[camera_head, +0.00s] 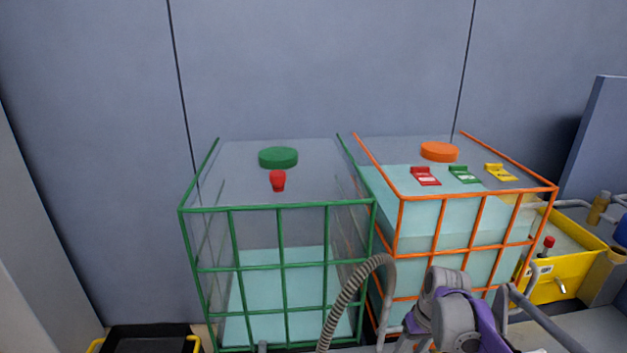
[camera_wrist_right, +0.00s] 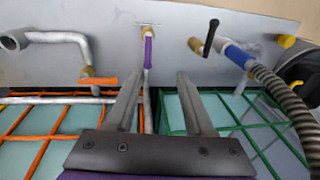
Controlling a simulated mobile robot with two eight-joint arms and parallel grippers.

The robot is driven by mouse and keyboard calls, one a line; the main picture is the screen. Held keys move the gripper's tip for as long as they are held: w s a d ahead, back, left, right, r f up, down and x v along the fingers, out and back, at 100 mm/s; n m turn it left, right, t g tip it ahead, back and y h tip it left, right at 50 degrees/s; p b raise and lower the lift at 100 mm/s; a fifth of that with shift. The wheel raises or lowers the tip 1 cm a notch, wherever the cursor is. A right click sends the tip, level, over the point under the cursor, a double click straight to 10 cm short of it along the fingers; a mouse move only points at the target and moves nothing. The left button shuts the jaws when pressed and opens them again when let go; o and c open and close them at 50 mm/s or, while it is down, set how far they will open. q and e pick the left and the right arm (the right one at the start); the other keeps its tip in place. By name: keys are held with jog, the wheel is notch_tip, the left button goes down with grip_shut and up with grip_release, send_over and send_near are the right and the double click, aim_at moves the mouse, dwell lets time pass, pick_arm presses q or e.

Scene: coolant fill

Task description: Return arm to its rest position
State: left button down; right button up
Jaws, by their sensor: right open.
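My right arm (camera_head: 455,312), grey and purple, comes up at the bottom right of the head view, in front of the orange-framed tank (camera_head: 480,240). In the right wrist view my right gripper (camera_wrist_right: 160,76) is open, with nothing between its two grey fingers. A purple valve handle (camera_wrist_right: 148,50) on a pipe shows beyond the fingertips; I see no contact with it. In that view the orange frame is at left and the green frame at right. My right gripper's fingers cannot be made out in the head view. My left gripper is in neither view.
A ribbed hose (camera_head: 345,300) arches before the tanks. A yellow bin (camera_head: 560,280) is at right. Black- and orange-handled valves show in the wrist view.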

jog(key=s+a+r+t+p, duration=0.2)
jog(key=s, duration=0.8)
jog(key=s+a+r+t+h+p, duration=0.1)
jog(key=s+a+r+t+p, duration=0.1)
jog(key=s, duration=0.9)
jog(key=shift+a+r+m+t+h+p, duration=0.2)
jog(key=shift+a+m+t+h+p, duration=0.15)
jog(key=shift+a+p, duration=0.35)
